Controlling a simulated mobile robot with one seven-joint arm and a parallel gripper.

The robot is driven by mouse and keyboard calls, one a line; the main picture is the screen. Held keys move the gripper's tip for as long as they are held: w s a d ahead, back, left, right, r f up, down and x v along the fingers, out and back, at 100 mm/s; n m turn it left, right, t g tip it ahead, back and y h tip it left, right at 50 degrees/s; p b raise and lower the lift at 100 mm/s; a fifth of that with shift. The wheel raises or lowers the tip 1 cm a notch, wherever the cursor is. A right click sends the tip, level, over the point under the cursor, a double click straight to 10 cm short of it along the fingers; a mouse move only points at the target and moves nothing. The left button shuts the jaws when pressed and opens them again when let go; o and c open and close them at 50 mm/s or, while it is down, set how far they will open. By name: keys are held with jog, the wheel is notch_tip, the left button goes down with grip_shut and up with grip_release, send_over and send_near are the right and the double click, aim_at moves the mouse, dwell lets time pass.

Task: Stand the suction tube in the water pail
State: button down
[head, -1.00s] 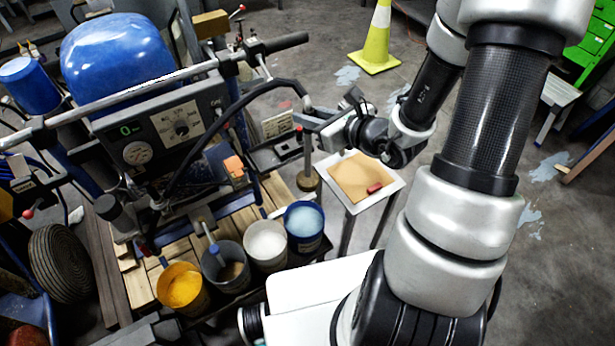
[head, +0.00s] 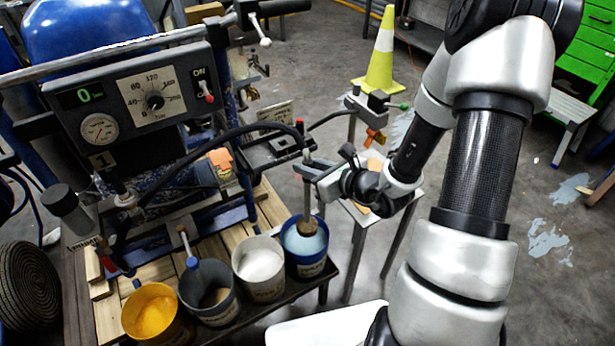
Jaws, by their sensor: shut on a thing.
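The suction tube (head: 307,198) is an upright grey metal rod with a brownish strainer (head: 307,227) at its foot. A black hose arches to its top from the striper on the left. My gripper (head: 308,172) is shut on the tube's upper part, reaching in from the right. The water pail (head: 307,270) is blue, holds light-blue liquid, and stands at the right end of the row of pails. The strainer overlaps the far part of the pail's mouth; I cannot tell whether it is above the liquid or touching it.
A white-filled pail (head: 260,284), a grey pail (head: 213,312) with a blue-handled tool and a yellow-paint pail (head: 155,330) stand to the left. The striper's control panel (head: 130,100) is behind them. A small table (head: 408,192) is partly hidden behind my arm. A yellow cone (head: 380,65) stands farther back.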

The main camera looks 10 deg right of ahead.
aim_at(308, 197)
notch_tip(308, 197, down, 2)
jog(key=shift+w, duration=0.15)
notch_tip(308, 197, down, 10)
jog(key=b, duration=0.8)
jog(key=shift+f, duration=6.75)
jog(key=c, duration=1.5)
grip_release()
jog(key=shift+f, duration=0.1)
